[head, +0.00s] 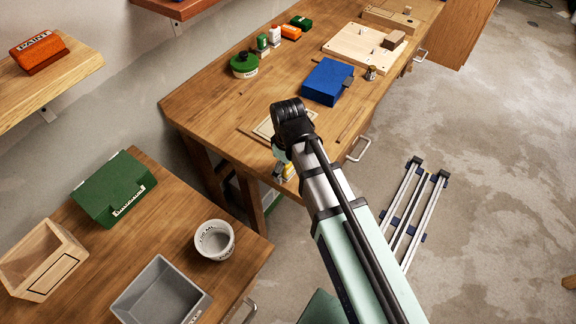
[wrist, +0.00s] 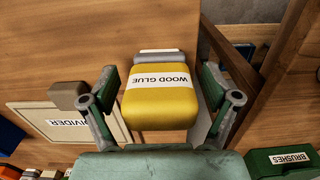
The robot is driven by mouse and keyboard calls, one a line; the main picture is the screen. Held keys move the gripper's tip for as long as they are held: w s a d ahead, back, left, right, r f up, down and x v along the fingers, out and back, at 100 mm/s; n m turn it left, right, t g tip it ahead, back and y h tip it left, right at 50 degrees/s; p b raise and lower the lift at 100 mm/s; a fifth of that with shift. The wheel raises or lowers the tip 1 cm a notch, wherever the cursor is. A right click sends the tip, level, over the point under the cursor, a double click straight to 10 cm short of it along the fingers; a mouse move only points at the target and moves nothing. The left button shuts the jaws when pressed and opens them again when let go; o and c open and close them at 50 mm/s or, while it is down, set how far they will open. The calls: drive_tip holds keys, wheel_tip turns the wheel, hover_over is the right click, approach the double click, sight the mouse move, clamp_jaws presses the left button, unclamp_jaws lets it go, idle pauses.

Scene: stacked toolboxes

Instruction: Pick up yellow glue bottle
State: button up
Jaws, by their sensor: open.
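The yellow glue bottle (wrist: 160,106), with a white "WOOD GLUE" label that reads upside down, is in the middle of the wrist view. My gripper (wrist: 160,82) is open, with one finger on each side of the bottle. The left finger stands apart from it; I cannot tell whether the right finger touches it. In the head view, a small yellow part of the bottle (head: 290,170) shows by the workbench's front edge, mostly hidden by my arm.
A green brushes box (wrist: 285,161) is at lower right. On the workbench (head: 215,98) stand a blue box (head: 326,82) and a green round container (head: 243,67).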

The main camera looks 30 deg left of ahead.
drive_tip(key=shift+f, duration=0.1)
drive_tip(key=c, duration=1.2)
drive_tip(key=shift+c, duration=0.2)
wheel_tip(320, 180, up, 20)
drive_tip(key=b, duration=0.4)
